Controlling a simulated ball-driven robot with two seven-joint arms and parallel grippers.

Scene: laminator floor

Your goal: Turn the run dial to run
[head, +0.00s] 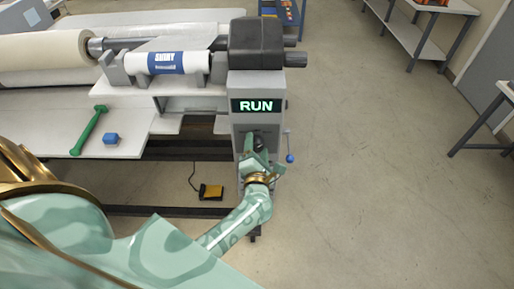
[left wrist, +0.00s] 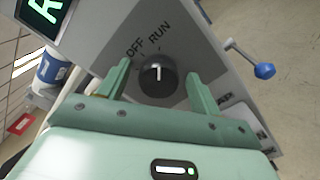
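The run dial (left wrist: 157,75) is a round black knob on the grey control panel, with OFF and RUN printed above it in the left wrist view. Its white mark points up, roughly toward RUN. The lit display (head: 256,106) above the dial reads RUN in green. My left gripper (left wrist: 156,72) is open, with one green finger on each side of the dial and visible gaps to it. In the head view my left gripper (head: 257,149) is at the panel front and mostly covers the dial. My right gripper is in neither view.
A blue-knobbed lever (head: 290,158) sticks out right of the panel. The floor at right is clear.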

